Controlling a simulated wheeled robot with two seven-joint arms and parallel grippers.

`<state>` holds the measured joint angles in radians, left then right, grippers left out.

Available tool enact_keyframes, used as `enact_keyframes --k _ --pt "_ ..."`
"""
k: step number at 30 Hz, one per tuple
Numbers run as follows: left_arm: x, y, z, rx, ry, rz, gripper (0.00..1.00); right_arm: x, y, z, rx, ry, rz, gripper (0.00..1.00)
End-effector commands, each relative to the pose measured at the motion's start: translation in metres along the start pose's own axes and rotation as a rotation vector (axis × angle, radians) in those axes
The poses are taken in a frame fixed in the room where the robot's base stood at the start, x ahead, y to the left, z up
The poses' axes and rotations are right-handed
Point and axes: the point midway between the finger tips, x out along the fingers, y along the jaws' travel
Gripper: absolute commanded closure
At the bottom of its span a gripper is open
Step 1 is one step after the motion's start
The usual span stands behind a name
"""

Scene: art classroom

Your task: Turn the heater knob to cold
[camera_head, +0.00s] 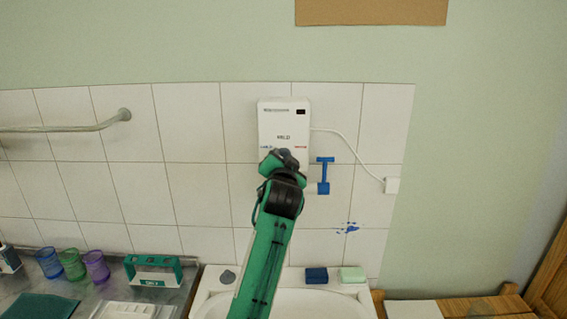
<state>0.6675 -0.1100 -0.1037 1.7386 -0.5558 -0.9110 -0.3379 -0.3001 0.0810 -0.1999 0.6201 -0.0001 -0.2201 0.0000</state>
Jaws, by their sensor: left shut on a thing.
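The heater (284,122) is a white box on the tiled wall, with a small dark display at its upper right. A blue mark shows at the left and a red mark at the right of its lower front. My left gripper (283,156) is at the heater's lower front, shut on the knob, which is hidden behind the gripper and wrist. The knob's pointing direction cannot be seen. My right gripper is not in view.
A blue squeegee-like tool (324,175) hangs right of the heater, near a white cable (350,147). Below are a white sink (330,302), a blue sponge (316,275) and a green block (352,275). Coloured cups (73,264) stand at left; a rail (70,128) is above them.

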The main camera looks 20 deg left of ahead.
Motion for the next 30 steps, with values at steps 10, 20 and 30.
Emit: enact_keyframes --k 10,20,30 --pt "0.0003 0.0014 0.0019 -0.013 -0.004 0.003 0.85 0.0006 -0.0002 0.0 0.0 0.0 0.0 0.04" --pt "0.0002 0.001 0.0012 -0.011 -0.002 0.002 0.41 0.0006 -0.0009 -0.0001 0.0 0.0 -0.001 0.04" --pt "-0.0087 0.0016 0.0014 -0.011 0.001 0.001 0.41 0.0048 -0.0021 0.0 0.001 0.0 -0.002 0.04"
